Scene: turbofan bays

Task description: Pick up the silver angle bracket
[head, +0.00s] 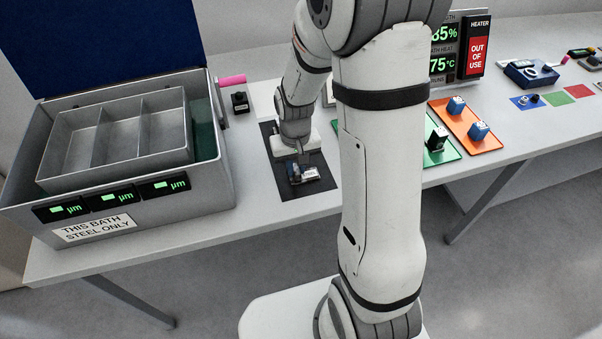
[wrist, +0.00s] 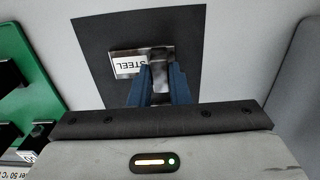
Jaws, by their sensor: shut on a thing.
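The silver angle bracket (wrist: 126,55) shows in the wrist view, with a white label reading STEEL on it. In the head view it is a small silver and dark shape (head: 309,174) over the dark mat (head: 318,187). My gripper (wrist: 160,72) has its blue fingers shut on the bracket's upright part, and the fingers hide some of it. In the head view my gripper (head: 298,168) points down at the mat. I cannot tell whether the bracket touches the mat.
A grey bath (head: 215,160) with a divided tray (head: 75,182) and a STEEL ONLY sign stands left of the mat. A green tray (head: 440,157) and an orange tray (head: 492,144), both holding small blocks, lie right, past my arm. A heater sign (head: 478,50) reads OUT OF USE.

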